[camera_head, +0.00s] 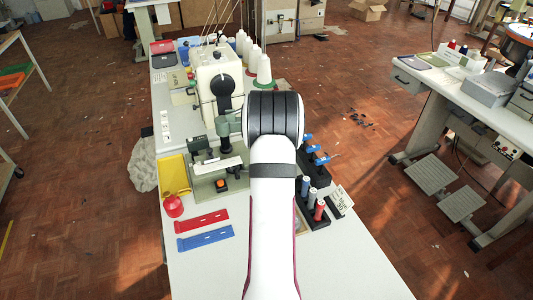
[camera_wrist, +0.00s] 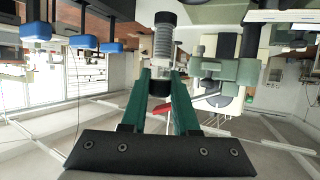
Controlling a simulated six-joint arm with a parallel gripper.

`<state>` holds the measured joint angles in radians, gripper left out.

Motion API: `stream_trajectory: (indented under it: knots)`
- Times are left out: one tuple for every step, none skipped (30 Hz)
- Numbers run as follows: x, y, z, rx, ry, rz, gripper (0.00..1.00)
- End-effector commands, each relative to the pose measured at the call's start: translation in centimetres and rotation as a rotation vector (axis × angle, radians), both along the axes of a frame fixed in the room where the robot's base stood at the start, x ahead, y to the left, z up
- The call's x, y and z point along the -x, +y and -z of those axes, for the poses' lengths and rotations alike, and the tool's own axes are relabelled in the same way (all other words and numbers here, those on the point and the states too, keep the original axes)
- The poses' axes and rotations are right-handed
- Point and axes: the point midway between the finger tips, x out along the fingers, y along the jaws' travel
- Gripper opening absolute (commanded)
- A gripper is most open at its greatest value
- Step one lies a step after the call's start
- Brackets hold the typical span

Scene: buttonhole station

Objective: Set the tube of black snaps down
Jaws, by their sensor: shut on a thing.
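My gripper (camera_wrist: 161,85) shows in the wrist view with two green fingers shut on a tube (camera_wrist: 163,43). In the head view my own arm hides the gripper and this tube. A black rack (camera_head: 314,217) right of my arm holds a blue-grey tube (camera_head: 306,183), a grey tube (camera_head: 312,195) and a red tube (camera_head: 319,210). A small label card (camera_head: 344,198) lies beside it.
Blue-topped tools (camera_head: 322,158) stand right of my arm. A green-grey machine (camera_head: 217,165), yellow tray (camera_head: 175,175), red ball-shaped thing (camera_head: 173,206), red strip (camera_head: 202,221) and blue strip (camera_head: 205,238) are on the left. The table's front (camera_head: 345,270) is clear.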

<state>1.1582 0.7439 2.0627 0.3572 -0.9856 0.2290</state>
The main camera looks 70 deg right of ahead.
Motion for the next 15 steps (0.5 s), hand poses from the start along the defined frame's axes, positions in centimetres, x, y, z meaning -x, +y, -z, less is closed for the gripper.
stream_trajectory:
  knots:
    - [1.3,0.0,-0.8,0.003,0.000,0.005,0.00]
    - [2.1,0.1,-1.3,0.003,0.000,0.005,0.00]
    - [3.2,0.2,-1.9,0.003,-0.001,0.005,0.00]
    - [3.9,0.3,-2.4,0.003,0.000,0.005,0.00]
    - [4.7,0.4,-2.8,0.003,0.000,0.005,0.00]
    - [5.5,0.5,-3.4,0.003,-0.001,0.005,0.00]
    - [6.1,0.6,-3.7,0.003,0.000,0.004,0.00]
    - [6.6,0.7,-4.0,0.003,0.000,0.004,0.00]
    - [7.2,0.7,-4.3,0.002,0.000,0.003,0.00]
    - [7.5,0.7,-4.5,0.002,0.000,0.003,0.00]
    - [7.7,0.6,-4.8,0.002,0.000,0.006,0.00]
    - [8.0,0.3,-5.2,0.004,0.000,0.016,0.00]
    - [8.1,-0.1,-5.5,0.003,0.000,0.030,0.00]
    - [8.2,-0.7,-6.0,0.005,-0.002,0.052,0.00]
    - [8.3,-1.8,-6.8,0.006,-0.003,0.093,0.00]
